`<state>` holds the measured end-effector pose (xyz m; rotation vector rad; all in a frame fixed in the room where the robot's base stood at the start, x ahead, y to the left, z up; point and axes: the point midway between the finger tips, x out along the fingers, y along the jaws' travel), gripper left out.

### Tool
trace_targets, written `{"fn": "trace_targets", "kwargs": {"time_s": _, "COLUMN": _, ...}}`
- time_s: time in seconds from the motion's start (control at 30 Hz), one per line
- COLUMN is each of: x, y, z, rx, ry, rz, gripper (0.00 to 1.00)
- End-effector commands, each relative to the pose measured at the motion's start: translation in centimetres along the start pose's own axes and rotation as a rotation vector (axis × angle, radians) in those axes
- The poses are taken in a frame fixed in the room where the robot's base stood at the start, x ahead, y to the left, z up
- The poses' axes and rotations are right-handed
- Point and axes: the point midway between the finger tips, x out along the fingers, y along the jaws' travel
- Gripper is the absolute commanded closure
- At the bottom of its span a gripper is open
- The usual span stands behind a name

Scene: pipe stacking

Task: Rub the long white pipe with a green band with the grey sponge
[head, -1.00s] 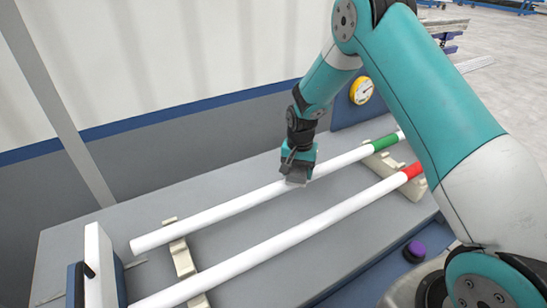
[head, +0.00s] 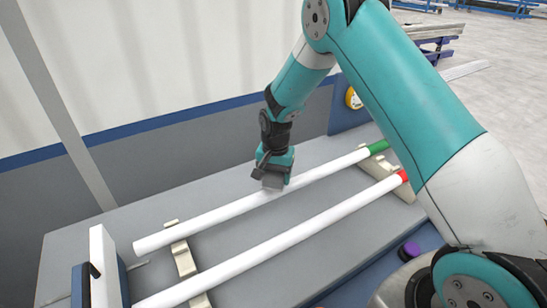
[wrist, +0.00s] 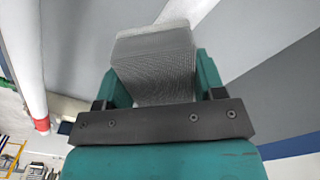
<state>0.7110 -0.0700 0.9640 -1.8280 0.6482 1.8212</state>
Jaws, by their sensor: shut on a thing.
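The long white pipe with a green band (head: 225,211) lies across two cream supports on the grey bench, the farther of two pipes. Its green band (head: 377,149) is near its right end. My gripper (head: 272,180) is over the middle of this pipe, shut on the grey sponge (wrist: 155,60). In the head view the sponge (head: 270,183) is at the pipe's top, seemingly touching it. In the wrist view the sponge fills the space between the jaws, and a white pipe shows behind it.
A second white pipe with a red band (head: 270,248) lies parallel, nearer to me. Cream supports (head: 184,262) hold both pipes. A white and blue block (head: 104,265) stands at the left end. A purple button (head: 409,251) is at the front right. A wall runs behind the bench.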

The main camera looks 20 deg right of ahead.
Motion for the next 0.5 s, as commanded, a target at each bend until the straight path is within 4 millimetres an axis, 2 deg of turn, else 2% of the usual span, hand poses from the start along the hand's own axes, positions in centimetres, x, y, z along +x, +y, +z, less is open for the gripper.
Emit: {"fn": "trace_targets", "kwargs": {"time_s": 0.5, "x": -4.9, "y": 0.3, "z": -0.1, "rx": 0.003, "ry": -0.002, "rz": 0.002, "gripper": 0.63}}
